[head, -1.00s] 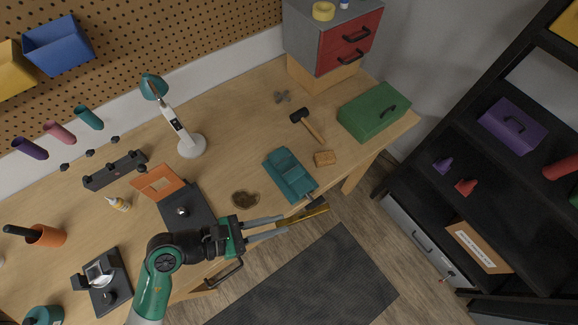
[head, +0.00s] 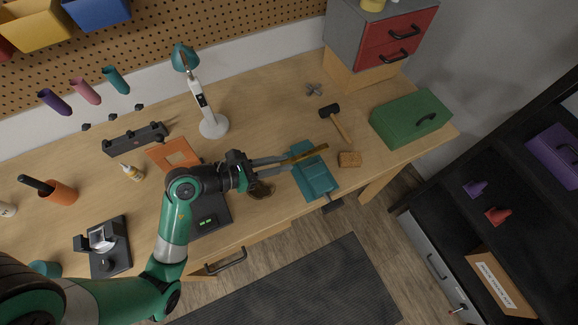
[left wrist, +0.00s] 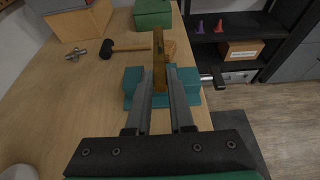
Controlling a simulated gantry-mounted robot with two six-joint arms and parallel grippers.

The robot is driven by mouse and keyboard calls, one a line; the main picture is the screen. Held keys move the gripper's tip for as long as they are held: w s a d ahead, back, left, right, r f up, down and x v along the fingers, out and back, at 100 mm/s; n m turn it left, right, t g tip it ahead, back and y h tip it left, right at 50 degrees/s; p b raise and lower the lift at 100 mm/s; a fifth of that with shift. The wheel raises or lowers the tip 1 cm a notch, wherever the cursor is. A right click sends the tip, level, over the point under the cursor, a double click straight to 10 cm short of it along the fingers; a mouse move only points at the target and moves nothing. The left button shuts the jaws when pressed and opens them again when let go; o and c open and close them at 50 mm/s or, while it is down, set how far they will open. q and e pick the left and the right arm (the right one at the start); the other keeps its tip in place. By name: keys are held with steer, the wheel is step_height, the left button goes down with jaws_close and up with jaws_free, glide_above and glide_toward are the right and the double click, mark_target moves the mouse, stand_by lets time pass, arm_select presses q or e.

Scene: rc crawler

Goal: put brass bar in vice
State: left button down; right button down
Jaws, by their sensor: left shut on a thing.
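The brass bar (head: 308,154) is held between the fingertips of my left gripper (head: 289,161), which is shut on it. In the left wrist view the bar (left wrist: 159,72) stands out lengthwise beyond the fingers (left wrist: 160,98). The teal vice (head: 316,178) sits near the front edge of the bench, and the bar is over its far part in the head view. In the left wrist view the vice (left wrist: 133,86) shows on both sides of the fingers, which hide its middle. I cannot tell how high the bar is above it. My right gripper is not in view.
A wooden block (head: 349,159) and a hammer (head: 336,120) lie just right of the vice. A green toolbox (head: 410,118) stands farther right. The bench (head: 262,108) is clear behind the vice.

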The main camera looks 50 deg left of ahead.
arm_select(q)
steer(key=shift+w+a+f+b, duration=0.2)
steer(key=shift+w+f, duration=0.4)
steer(key=shift+f, duration=0.75)
steer(key=shift+w+a+f+b, duration=0.2)
steer(key=shift+w+f, duration=0.4)
steer(key=shift+f, duration=0.7)
steer(key=shift+w+a+f+b, duration=0.2)
steer(key=shift+w+f, duration=0.4)
steer(key=shift+f, duration=0.75)
steer(key=shift+f, duration=0.2)
steer(key=c, duration=0.8)
jaws_free()
steer(key=shift+r, duration=0.1)
